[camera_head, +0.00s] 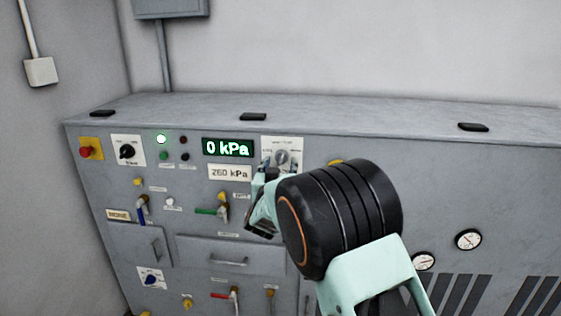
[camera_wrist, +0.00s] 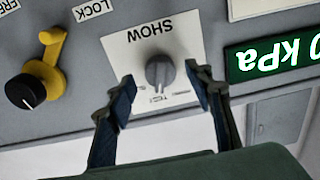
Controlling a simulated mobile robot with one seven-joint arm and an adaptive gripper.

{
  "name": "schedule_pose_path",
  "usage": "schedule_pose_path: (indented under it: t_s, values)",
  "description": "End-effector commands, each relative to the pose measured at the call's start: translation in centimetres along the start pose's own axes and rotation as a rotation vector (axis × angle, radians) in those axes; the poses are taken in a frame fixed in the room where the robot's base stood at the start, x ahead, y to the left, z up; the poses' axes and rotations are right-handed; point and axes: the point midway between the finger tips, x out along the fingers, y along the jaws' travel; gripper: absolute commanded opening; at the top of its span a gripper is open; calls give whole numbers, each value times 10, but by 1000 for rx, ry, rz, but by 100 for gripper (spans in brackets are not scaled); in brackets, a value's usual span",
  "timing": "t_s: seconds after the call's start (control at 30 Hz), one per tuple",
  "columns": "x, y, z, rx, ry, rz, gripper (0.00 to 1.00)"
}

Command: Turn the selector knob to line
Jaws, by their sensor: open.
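A small grey selector knob (camera_wrist: 159,71) sits on a white plate (camera_wrist: 130,52) marked SHOW, upside down in the wrist view. Small labels along the plate's far edge there are too small to read surely. The knob's grip bar stands roughly upright in that view; which end points is unclear. In the head view the knob (camera_head: 282,157) is just beyond my gripper (camera_head: 262,185). In the wrist view my gripper (camera_wrist: 162,80) is open, with one fingertip on each side of the knob and gaps between. I cannot tell the depth left to the panel.
A green display (camera_wrist: 275,58) reading 0 kPa is beside the plate. A black knob with a yellow lever (camera_wrist: 50,50) is on the other side, near LOCK lettering. A second selector (camera_head: 127,151), valve handles (camera_head: 210,211) and a drawer (camera_head: 229,251) are elsewhere on the panel.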

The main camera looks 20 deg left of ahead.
Motion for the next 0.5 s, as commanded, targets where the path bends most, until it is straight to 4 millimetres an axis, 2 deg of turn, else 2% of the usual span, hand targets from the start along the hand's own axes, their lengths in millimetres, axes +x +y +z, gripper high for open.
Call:
schedule_pose_path:
  t_s: [0.2,0.5]
  values:
    - [16,1,0,1,1,1,48]
    - [19,1,0,0,1,0,48]
